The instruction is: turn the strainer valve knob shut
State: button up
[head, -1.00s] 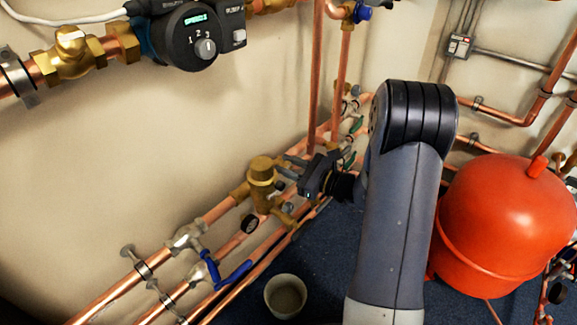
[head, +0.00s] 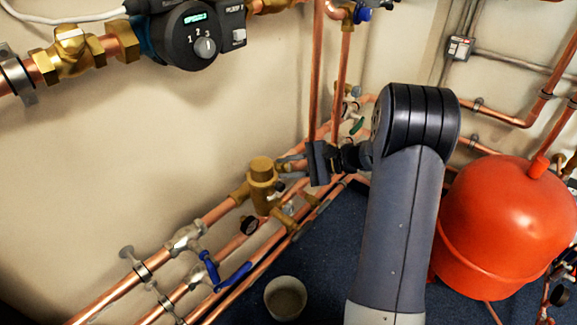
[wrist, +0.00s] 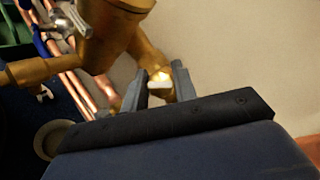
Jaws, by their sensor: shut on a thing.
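The brass strainer body (head: 262,185) sits on the lower copper pipework left of my arm in the head view. In the wrist view its brass body (wrist: 115,35) fills the upper middle. My gripper (wrist: 158,88) has its two grey fingers on either side of a small pale, brightly lit knob (wrist: 158,89) at the brass fitting, and is shut on it. In the head view my gripper (head: 292,164) reaches in from the right, at the strainer's upper right. The knob is hidden there, and its exact turn angle cannot be told.
A bucket (head: 285,297) stands on the blue floor. A red tank (head: 500,225) is to the right. Vertical copper pipes (head: 315,70) rise behind my gripper.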

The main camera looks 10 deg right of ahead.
jog(key=n+g+h, duration=0.1)
jog(key=n, duration=0.2)
jog(key=shift+n+g+p, duration=0.4)
jog(key=shift+n+g+h+p, duration=0.35)
jog(key=shift+n+g+h, duration=0.25)
jog(key=shift+n+h, duration=0.8)
jog(key=shift+f+n, duration=0.1)
jog(key=shift+n, duration=0.3)
jog(key=o, duration=1)
jog(key=p+v, duration=0.3)
jog(key=v, duration=0.8)
jog(key=shift+f+p, duration=0.2)
jog(key=shift+p, duration=0.2)
